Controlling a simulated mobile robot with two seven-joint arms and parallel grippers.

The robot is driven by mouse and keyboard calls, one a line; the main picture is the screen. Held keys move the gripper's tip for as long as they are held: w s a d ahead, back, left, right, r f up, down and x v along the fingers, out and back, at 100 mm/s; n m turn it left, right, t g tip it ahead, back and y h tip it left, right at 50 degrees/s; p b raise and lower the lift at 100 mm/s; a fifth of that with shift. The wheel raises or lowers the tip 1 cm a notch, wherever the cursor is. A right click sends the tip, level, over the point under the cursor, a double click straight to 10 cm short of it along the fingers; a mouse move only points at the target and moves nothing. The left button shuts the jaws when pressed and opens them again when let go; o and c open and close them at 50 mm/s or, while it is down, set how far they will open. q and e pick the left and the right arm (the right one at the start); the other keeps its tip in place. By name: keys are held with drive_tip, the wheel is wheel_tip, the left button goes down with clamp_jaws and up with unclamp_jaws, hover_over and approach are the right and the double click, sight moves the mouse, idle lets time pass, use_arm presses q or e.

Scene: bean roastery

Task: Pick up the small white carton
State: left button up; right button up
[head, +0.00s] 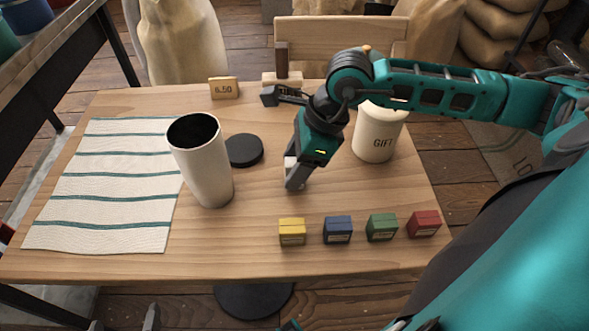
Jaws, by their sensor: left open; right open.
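A small white object (289,163), probably the small white carton, shows only in part beside the fingers of my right gripper, which hides the rest. My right gripper (296,178) reaches in from the right and points down over the middle of the table. It is open, with its fingers at the white object; I cannot tell whether they touch it or stand around it. My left gripper (124,321) is open and empty at the bottom edge of the view, in front of the table, with only its fingertips showing.
A tall white tumbler (207,172), black lid (244,150) and striped cloth (110,190) lie left. Yellow (292,231), blue (338,229), green (381,227) and red (423,223) boxes line the front. A price sign (224,88) stands behind.

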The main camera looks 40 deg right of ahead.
drive_tip(key=shift+f, duration=0.15)
drive_tip(key=c, duration=1)
wheel_tip(320, 180, up, 11)
drive_tip(key=shift+w+f+p, duration=0.1)
drive_tip(key=shift+f+p, duration=0.05)
drive_tip(key=shift+p, duration=0.85)
wheel_tip(320, 180, up, 9)
drive_tip(key=p, duration=0.1)
hover_over(294, 161)
use_arm(q)
drive_tip(key=shift+s+a+r, duration=0.4)
drive_tip(key=shift+a+r, duration=0.25)
drive_tip(key=shift+a, duration=0.05)
use_arm(e)
drive_tip(key=shift+r, duration=0.2)
